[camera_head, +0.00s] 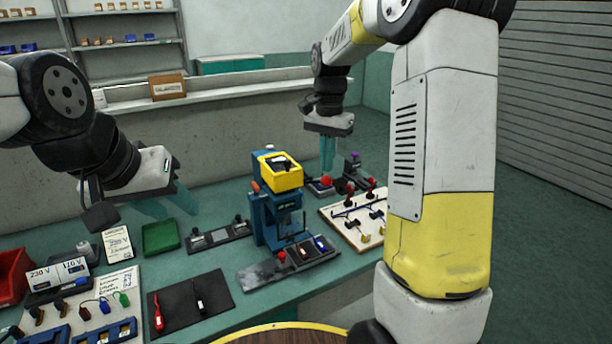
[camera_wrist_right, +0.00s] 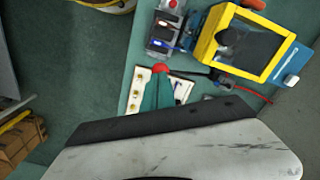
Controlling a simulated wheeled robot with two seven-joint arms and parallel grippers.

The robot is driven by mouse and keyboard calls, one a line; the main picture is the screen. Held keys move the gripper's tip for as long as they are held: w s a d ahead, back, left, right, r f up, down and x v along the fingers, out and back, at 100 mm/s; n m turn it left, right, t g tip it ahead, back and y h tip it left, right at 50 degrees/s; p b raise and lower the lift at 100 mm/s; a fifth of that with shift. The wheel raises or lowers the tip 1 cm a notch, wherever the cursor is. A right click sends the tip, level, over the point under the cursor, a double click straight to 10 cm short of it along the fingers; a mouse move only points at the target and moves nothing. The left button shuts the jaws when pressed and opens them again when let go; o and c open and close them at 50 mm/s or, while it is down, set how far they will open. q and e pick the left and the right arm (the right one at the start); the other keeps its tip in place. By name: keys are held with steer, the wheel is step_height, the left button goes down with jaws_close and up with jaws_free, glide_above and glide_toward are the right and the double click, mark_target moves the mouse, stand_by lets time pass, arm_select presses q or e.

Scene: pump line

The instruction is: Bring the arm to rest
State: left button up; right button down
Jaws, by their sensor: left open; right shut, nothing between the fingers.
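My left gripper (camera_head: 172,203) hangs over the left part of the bench in the head view. Its teal fingers are apart and empty. My right gripper (camera_head: 327,153) points down above the back right of the bench, to the right of the blue press with the yellow top. Its teal fingers are together with nothing between them. In the right wrist view the closed right fingers (camera_wrist_right: 158,92) show above the board with red-knobbed parts. The right arm's large white and yellow link (camera_head: 440,160) fills the right of the head view and hides part of the bench and floor.
The blue press (camera_head: 268,208) with its yellow top (camera_head: 281,173) stands mid-bench. A board with red knobs (camera_head: 352,222) lies to its right. A green tray (camera_head: 160,237), a black mat (camera_head: 190,301) and a red bin (camera_head: 12,275) are at left. Open floor lies at right.

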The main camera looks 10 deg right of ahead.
steer(key=shift+s+r, duration=0.3)
steer(key=shift+s, duration=0.05)
steer(key=s+a+r+n+t+y, duration=0.1)
steer(key=s+r+n+t, duration=0.1)
steer(key=s, duration=0.9)
steer(key=s+a+r+n+t+y, duration=0.1)
steer(key=s+r+n+t, duration=0.2)
steer(key=s, duration=0.9)
steer(key=n+t, duration=0.1)
steer(key=n, duration=0.2)
steer(key=shift+s+r+n, duration=0.3)
